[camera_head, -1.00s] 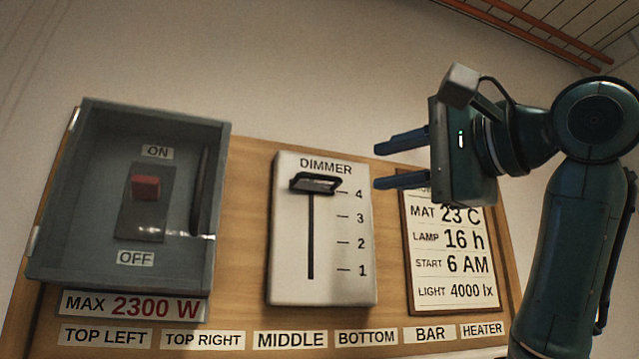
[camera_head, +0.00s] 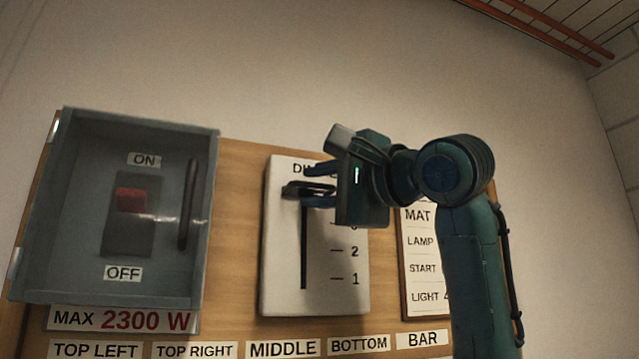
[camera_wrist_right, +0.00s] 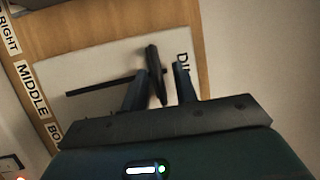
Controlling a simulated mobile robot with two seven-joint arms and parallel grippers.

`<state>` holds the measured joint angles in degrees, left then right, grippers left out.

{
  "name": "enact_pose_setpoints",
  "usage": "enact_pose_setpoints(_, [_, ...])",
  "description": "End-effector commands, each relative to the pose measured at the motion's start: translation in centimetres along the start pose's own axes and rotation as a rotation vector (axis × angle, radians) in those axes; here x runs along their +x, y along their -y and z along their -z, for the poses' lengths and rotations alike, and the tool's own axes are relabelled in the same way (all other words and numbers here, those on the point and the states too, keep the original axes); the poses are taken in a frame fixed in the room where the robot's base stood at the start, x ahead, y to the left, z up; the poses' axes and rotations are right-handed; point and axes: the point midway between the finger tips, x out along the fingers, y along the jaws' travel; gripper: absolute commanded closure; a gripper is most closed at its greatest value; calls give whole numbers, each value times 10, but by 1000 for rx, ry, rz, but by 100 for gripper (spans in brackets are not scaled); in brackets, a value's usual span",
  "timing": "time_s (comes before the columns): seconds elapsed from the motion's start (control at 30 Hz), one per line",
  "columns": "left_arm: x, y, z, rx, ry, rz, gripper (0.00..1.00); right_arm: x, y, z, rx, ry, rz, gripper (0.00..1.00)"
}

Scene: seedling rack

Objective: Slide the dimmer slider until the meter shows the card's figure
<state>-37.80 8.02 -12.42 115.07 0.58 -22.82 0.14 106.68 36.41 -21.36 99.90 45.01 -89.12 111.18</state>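The dimmer is a pale panel (camera_head: 285,275) with a dark vertical slot and a scale; 2 and 1 are readable, and my gripper hides the upper part. Its black slider knob (camera_head: 296,189) sits near the top of the slot. My right gripper (camera_head: 314,186) is at the knob, one finger above and one below. In the right wrist view the knob (camera_wrist_right: 154,75) stands between the two fingers, with a gap on at least one side, so the gripper looks open. The card (camera_head: 416,268) is partly hidden behind my right arm. No meter and no left gripper are in view.
A grey switch box (camera_head: 60,215) with a red switch (camera_head: 131,200) and a handle is left of the dimmer on the wooden board (camera_head: 236,235). A MAX 2300 W label (camera_head: 122,320) and a row of name labels run below.

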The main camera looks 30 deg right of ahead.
Motion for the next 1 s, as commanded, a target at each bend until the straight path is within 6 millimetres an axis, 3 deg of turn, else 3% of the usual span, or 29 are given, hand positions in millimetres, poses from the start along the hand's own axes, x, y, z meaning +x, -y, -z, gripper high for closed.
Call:
enact_pose_setpoints(0.4, [0,-1,0,4,-1,-5,19,0,0,0,0,0,0,100])
enact_pose_setpoints(0.87, [-1,-1,0,6,-1,-6,19,-1,0,0,0,0,0,100])
enact_pose_setpoints(1.0, [4,-2,-8,6,-2,-8,19,-2,-11,-1,0,1,-1,100])
